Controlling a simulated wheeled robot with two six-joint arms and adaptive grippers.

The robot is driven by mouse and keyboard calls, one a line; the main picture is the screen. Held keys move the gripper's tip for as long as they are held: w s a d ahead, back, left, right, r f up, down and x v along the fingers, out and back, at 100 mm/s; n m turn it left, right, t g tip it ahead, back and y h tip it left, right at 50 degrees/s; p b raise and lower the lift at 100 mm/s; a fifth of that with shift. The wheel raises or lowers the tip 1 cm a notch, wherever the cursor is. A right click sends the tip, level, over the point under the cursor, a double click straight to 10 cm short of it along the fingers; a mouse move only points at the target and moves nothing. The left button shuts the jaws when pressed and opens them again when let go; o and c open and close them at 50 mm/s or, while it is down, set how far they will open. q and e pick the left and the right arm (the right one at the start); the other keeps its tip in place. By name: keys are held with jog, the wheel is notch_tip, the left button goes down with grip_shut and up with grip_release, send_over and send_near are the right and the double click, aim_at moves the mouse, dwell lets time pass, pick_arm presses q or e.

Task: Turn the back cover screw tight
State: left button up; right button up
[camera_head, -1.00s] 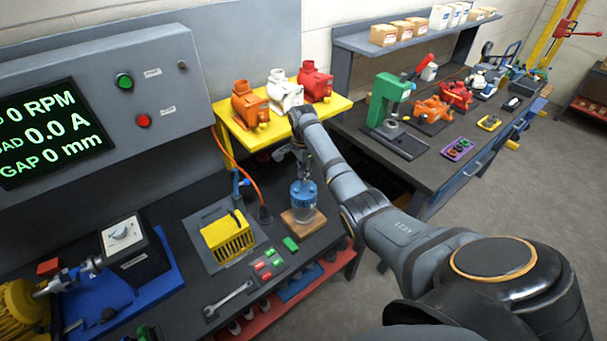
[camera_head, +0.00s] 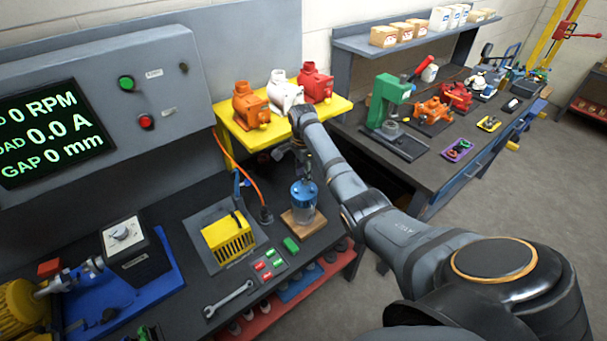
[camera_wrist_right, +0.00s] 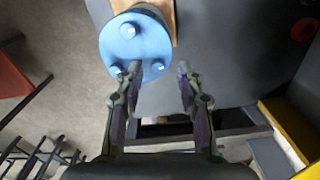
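The motor with a blue round back cover (camera_head: 303,189) stands upright on a wooden block (camera_head: 288,219) at the bench's right end. In the right wrist view the blue cover (camera_wrist_right: 136,45) shows bright screw heads, one near its upper edge (camera_wrist_right: 128,30) and others near its lower edge. My right gripper (camera_head: 303,168) is above the motor in the head view. In the wrist view its fingers (camera_wrist_right: 158,72) are spread apart with nothing between them. The left finger overlaps the cover's lower right edge; contact cannot be told. My left gripper is not in view.
A yellow slotted box (camera_head: 228,238), a panel of red and green buttons (camera_head: 265,267) and a wrench (camera_head: 228,299) lie left of the motor. A yellow shelf (camera_head: 255,134) with several colored motors stands behind. An orange cable (camera_head: 241,170) runs down to the bench.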

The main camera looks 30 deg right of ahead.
jog(key=shift+f, duration=0.15)
notch_tip(320, 180, up, 8)
jog(key=shift+f, duration=0.2)
jog(key=shift+s, duration=0.1)
dwell(0.5)
